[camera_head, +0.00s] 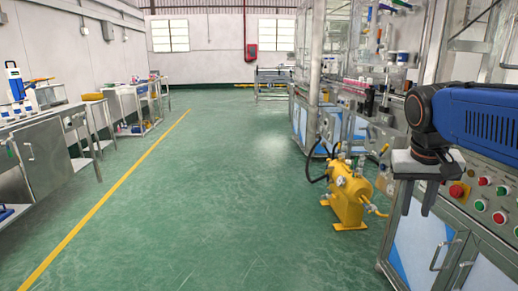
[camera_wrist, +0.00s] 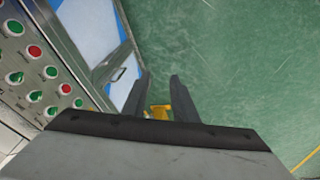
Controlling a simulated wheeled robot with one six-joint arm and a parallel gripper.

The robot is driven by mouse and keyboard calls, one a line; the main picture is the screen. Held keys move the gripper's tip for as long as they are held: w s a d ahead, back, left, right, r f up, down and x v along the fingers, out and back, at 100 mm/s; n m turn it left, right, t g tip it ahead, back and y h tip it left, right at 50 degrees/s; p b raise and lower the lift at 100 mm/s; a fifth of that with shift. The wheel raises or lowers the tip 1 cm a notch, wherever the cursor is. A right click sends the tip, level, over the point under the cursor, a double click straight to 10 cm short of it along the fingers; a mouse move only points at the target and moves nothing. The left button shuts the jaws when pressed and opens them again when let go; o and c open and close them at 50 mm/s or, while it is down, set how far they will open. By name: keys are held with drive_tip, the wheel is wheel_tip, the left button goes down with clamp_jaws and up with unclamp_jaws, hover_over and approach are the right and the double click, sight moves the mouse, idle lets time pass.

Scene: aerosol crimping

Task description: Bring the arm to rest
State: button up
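My gripper (camera_head: 418,202) hangs at the right of the head view, pointing down, at the end of my blue and black arm. It is in front of the machine's control panel (camera_head: 490,205). In the wrist view its two dark fingers (camera_wrist: 159,95) stand apart with nothing held between them. The green floor and a bit of the yellow tank (camera_wrist: 158,112) show beyond the gap.
The yellow tank (camera_head: 348,196) with hoses stands on the floor left of my gripper. The crimping machine line (camera_head: 345,120) runs along the right. Steel benches (camera_head: 45,150) stand at the left. The green floor (camera_head: 220,190) between is clear.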

drive_tip(key=s+a+f+n+t+y, duration=0.1)
drive_tip(key=s+a+f, duration=0.3)
drive_tip(key=s+f, duration=0.2)
drive_tip(key=s+a+f+n+t+y, duration=0.1)
drive_tip(key=s+a+f+n, duration=0.1)
drive_tip(key=s+a+f, duration=0.2)
drive_tip(key=s+f, duration=0.3)
drive_tip(key=f, duration=0.1)
drive_tip(key=shift+f+n+t, duration=0.3)
drive_tip(key=shift+f, duration=0.1)
drive_tip(key=shift+s, duration=0.1)
